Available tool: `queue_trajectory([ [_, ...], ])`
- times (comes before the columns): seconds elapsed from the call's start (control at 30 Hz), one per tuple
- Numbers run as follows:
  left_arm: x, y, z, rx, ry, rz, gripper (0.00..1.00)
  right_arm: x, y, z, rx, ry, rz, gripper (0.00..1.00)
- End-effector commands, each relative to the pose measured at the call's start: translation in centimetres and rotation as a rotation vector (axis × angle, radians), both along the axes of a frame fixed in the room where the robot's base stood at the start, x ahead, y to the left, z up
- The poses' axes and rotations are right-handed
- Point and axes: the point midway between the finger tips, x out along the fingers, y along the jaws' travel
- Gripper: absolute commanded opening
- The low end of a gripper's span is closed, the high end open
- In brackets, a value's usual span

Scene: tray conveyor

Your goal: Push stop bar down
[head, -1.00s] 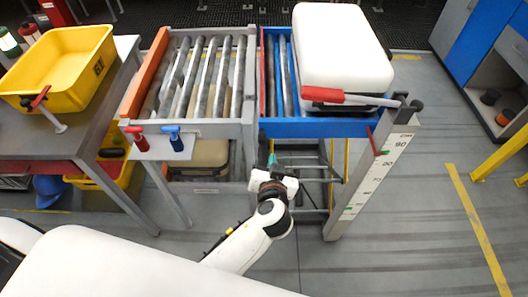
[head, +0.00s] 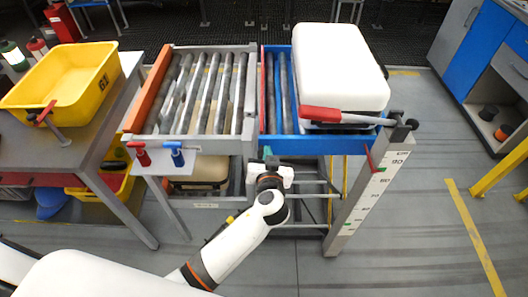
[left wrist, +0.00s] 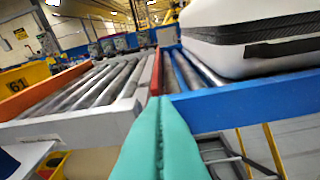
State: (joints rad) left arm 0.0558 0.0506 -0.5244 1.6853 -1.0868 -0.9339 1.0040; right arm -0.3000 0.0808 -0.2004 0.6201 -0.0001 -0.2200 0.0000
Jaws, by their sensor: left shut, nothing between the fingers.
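A red-handled bar (head: 333,115) with a grey end lies across the front of the blue roller section, in front of the white case (head: 340,65). It meets a dark pivot at the top of the scale post. A narrow red strip (head: 262,95) runs between the grey and blue roller sections; its front end shows in the left wrist view (left wrist: 155,75). I cannot tell which is the stop bar. My left gripper (head: 268,152) is shut and empty, its teal fingertips just at the front edge by this joint. In the left wrist view the fingers (left wrist: 157,108) point at the red strip.
The blue section's front rail (head: 310,145) and the grey roller section (head: 200,140) stand side by side. A scale post (head: 365,195) stands at the right. Red and blue levers (head: 141,152) sit on a small shelf. A yellow bin (head: 65,85) is on the left table.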

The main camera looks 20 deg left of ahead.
Motion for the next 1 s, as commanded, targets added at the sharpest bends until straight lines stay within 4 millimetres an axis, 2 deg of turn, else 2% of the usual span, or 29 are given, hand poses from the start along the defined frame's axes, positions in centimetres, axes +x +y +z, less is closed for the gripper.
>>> queue_trajectory([
  [0.03,1.1,0.5,0.2,0.003,-0.001,0.001,0.0,0.0,-0.1,0.6,-0.001,0.0,-0.001,0.0],
  [0.17,3.5,1.3,-0.5,0.004,0.0,0.001,0.0,0.0,-0.1,1.2,-0.002,0.0,-0.001,0.0],
  [0.23,3.0,1.4,-2.2,0.005,0.006,0.0,0.0,0.0,-0.1,1.3,-0.002,0.0,-0.002,0.0],
  [0.4,2.9,1.7,-4.1,0.001,0.003,0.0,0.0,0.1,-0.1,1.5,-0.002,0.0,-0.002,0.0],
  [0.87,2.9,1.8,-4.8,-0.001,0.0,0.0,0.0,0.0,-0.1,1.5,-0.001,0.0,-0.001,0.0],
  [1.0,2.8,1.8,-6.0,-0.003,0.001,0.0,0.0,0.0,-0.1,0.0,-0.001,0.0,-0.001,0.0],
])
